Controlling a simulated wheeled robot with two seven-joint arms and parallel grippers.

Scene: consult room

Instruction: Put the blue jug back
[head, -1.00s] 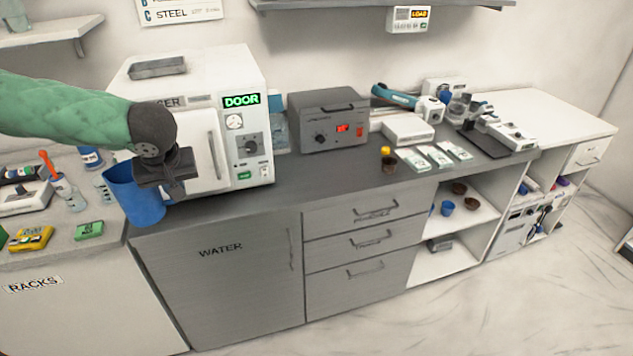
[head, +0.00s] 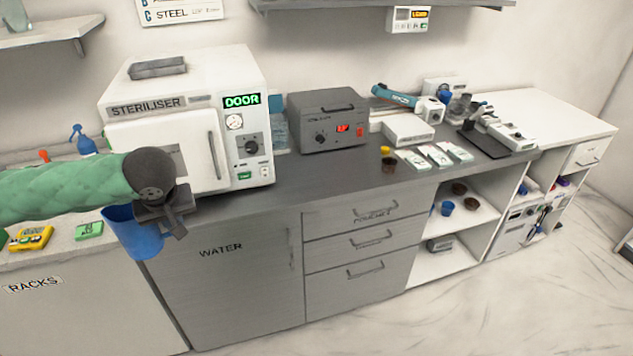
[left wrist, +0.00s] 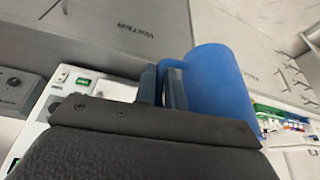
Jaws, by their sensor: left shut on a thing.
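The blue jug (head: 131,234) is held in front of the counter, below the steriliser's left side. My left gripper (head: 172,216) is shut on it, seemingly at its handle side, and hides part of it. In the left wrist view the jug (left wrist: 218,92) sits beyond my left gripper's fingers (left wrist: 168,84). The grey cabinet door marked WATER (head: 221,250) is closed, to the right of the jug. My right gripper is not in view.
The white steriliser (head: 160,105) stands on the counter behind my left arm. A grey box with a red display (head: 328,120) is to its right. The counter top (head: 300,182) in front of that is clear. An open shelf (head: 470,220) holds small blue and brown cups.

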